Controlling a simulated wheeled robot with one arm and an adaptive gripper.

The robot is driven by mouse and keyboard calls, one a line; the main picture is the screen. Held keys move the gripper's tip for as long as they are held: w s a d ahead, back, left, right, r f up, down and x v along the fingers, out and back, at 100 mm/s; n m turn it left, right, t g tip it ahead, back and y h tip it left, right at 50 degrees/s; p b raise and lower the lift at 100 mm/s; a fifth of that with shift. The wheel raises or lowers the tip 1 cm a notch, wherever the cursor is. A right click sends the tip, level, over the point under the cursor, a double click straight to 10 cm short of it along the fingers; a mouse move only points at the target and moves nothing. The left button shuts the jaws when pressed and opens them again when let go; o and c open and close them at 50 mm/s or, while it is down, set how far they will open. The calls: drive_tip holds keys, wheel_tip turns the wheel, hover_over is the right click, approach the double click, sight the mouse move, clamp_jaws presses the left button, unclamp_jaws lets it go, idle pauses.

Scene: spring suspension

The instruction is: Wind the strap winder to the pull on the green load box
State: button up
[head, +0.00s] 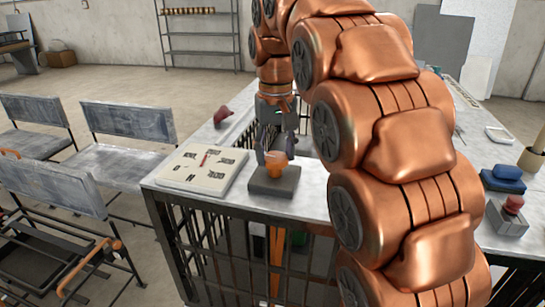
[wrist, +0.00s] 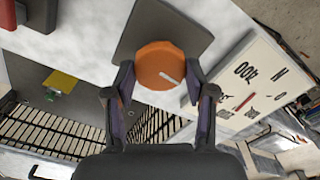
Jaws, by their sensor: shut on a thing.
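The strap winder is an orange round knob (head: 275,160) on a dark grey block (head: 274,182) at the table's front edge. In the wrist view the knob (wrist: 160,65) shows a white mark pointing towards the lower right. My gripper (head: 276,154) comes down from above, with its fingers on either side of the knob and shut on it. A pale dial board (head: 203,170) with a red pointer and printed numbers lies left of the block. The green load box is not clearly seen; a small green patch (head: 298,238) shows behind the bars below the tabletop.
A red object (head: 222,114) lies behind the board. A grey block with a red knob (head: 508,217) and a blue item (head: 503,178) stand at the right. Metal chairs (head: 128,122) stand left. My arm hides much of the table.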

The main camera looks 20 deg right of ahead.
drive_tip(key=m, duration=0.5)
drive_tip(key=shift+b, duration=0.35)
idle(0.4)
drive_tip(key=o, duration=1.2)
drive_tip(key=shift+c, duration=0.2)
